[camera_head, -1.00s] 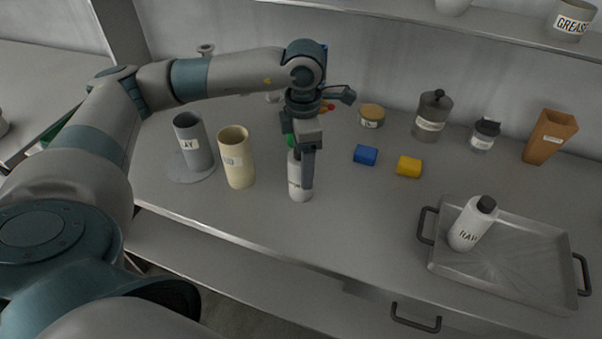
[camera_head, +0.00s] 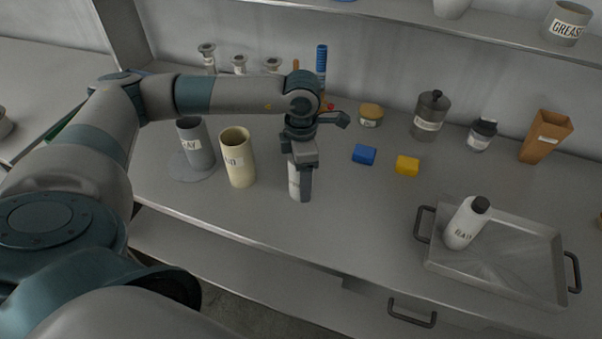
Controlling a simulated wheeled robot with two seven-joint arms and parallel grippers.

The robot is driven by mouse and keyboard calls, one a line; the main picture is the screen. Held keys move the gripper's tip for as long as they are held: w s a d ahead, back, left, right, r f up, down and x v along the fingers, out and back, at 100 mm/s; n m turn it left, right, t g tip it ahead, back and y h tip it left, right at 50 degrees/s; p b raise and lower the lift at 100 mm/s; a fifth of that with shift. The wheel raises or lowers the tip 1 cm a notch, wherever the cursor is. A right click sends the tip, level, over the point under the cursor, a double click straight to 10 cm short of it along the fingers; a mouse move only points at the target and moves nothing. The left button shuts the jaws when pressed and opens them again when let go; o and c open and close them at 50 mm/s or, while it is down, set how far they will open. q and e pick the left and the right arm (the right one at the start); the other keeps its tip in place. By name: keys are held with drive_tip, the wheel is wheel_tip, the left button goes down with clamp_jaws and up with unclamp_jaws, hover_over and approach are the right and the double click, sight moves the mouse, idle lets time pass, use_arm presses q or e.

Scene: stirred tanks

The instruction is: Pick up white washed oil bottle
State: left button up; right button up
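A white bottle (camera_head: 294,183) stands upright on the bench, below my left wrist. My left gripper (camera_head: 301,187) points down over it, with one grey finger in front of its right side. The gripper hides the bottle's top and most of its label. The other finger is hidden, so I cannot tell whether the gripper is open or closed on the bottle. A second white bottle (camera_head: 464,225) with a dark cap and a label that seems to read RAW stands in the metal tray (camera_head: 500,271) at the right. My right gripper is out of view.
A cream cylinder (camera_head: 238,160) and a grey cylinder (camera_head: 194,147) stand left of the gripper. Blue (camera_head: 364,154) and yellow (camera_head: 407,165) blocks lie to its right. Jars and an orange-brown container (camera_head: 547,136) stand behind. The bench front between bottle and tray is clear.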

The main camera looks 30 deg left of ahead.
use_arm(q)
drive_tip(key=c, duration=1.4)
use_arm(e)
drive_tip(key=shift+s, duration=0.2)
use_arm(q)
drive_tip(key=shift+r, duration=0.1)
